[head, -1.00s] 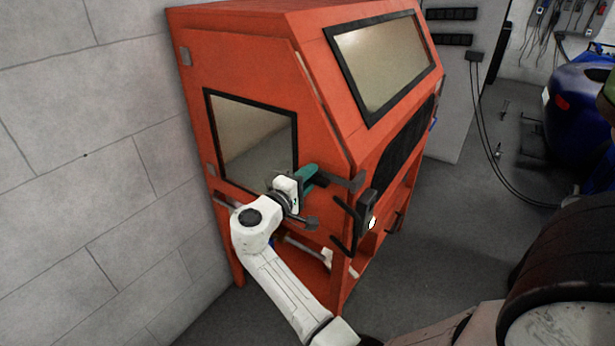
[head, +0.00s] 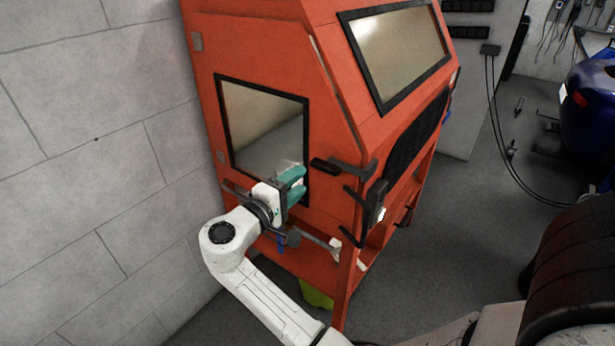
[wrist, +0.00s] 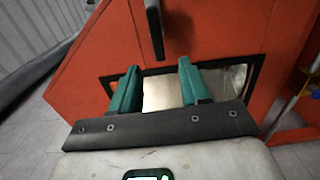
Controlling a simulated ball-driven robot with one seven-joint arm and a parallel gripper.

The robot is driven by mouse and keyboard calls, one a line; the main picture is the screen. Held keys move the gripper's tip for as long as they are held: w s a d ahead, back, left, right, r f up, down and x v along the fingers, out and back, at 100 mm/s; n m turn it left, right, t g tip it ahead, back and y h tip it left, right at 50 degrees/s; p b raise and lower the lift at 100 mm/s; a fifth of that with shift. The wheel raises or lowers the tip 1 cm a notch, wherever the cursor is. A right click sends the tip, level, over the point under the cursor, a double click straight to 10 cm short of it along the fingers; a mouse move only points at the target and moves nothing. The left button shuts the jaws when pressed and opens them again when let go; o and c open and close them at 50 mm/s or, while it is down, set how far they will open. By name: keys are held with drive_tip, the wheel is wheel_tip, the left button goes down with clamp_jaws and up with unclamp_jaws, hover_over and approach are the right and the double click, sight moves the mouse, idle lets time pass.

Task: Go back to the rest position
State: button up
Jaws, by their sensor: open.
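My gripper (head: 297,182) has green fingers and sits on my white arm in the middle of the head view. It is open and empty, in front of the side of an orange cabinet (head: 262,50), close to the lower right of its side window (head: 262,125). In the wrist view the two green fingertips of my gripper (wrist: 157,75) stand apart, with the cabinet window (wrist: 162,92) between and behind them. A dark handle (head: 345,168) on the cabinet's corner is just right of the fingers, and nothing is held.
A grey block wall (head: 90,130) stands close on the left. Dark hooks and a box (head: 376,195) stick out from the cabinet's front edge. A dark round drum (head: 575,275) is at the lower right, and a blue machine (head: 592,115) behind it. Grey floor (head: 470,215) is open between.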

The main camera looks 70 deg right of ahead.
drive_tip(key=shift+v, duration=0.85)
drive_tip(key=s+a+f+t+y, duration=0.2)
drive_tip(key=s+a+f+y, duration=0.2)
drive_tip(key=f, duration=0.3)
drive_tip(key=s+a+f+n+t+y, duration=0.1)
drive_tip(key=s+a+f+y, duration=0.35)
drive_tip(key=f, duration=0.25)
drive_tip(key=s+a+f+t+y, duration=0.25)
drive_tip(key=a+f+y, duration=0.2)
drive_tip(key=f, duration=0.25)
drive_tip(key=s+a+f+n+y, duration=0.1)
drive_tip(key=s+a+y, duration=0.3)
drive_tip(key=a, duration=0.5)
drive_tip(key=shift+s+f, duration=0.55)
drive_tip(key=shift+s, duration=0.05)
drive_tip(key=shift+a, duration=0.15)
drive_tip(key=shift+c, duration=0.2)
